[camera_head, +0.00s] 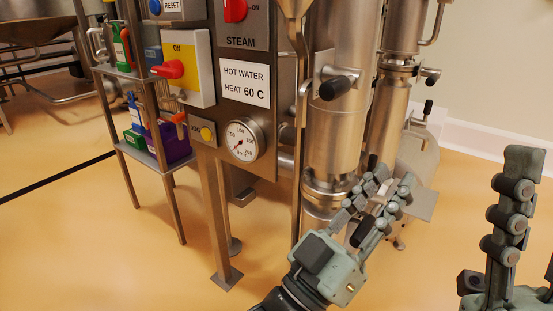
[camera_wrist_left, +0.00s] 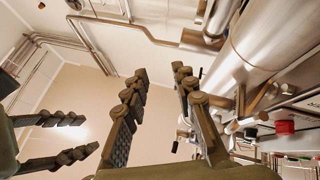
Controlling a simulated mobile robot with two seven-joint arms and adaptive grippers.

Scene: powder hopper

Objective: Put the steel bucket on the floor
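I cannot make out a steel bucket for sure in either view. In the head view my left gripper (camera_head: 388,175) is in front of the lower steel pipework, its fingers apart. In the left wrist view its fingers (camera_wrist_left: 160,73) are spread, with only wall and ceiling showing between them. My right gripper (camera_head: 515,215) is at the right edge of the head view, partly cut off. Its two fingers (camera_wrist_left: 91,132) show apart at the left of the left wrist view, with nothing between them. The floor (camera_head: 130,255) is yellow-orange.
A steel control panel (camera_head: 280,115) with a gauge (camera_head: 242,141) stands left of the vertical steel column (camera_head: 340,130). A shelf rack (camera_head: 140,158) with bottles and a purple box (camera_head: 174,146) is further left. A flat steel plate (camera_head: 424,204) shows beside my left fingers. The front-left floor is clear.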

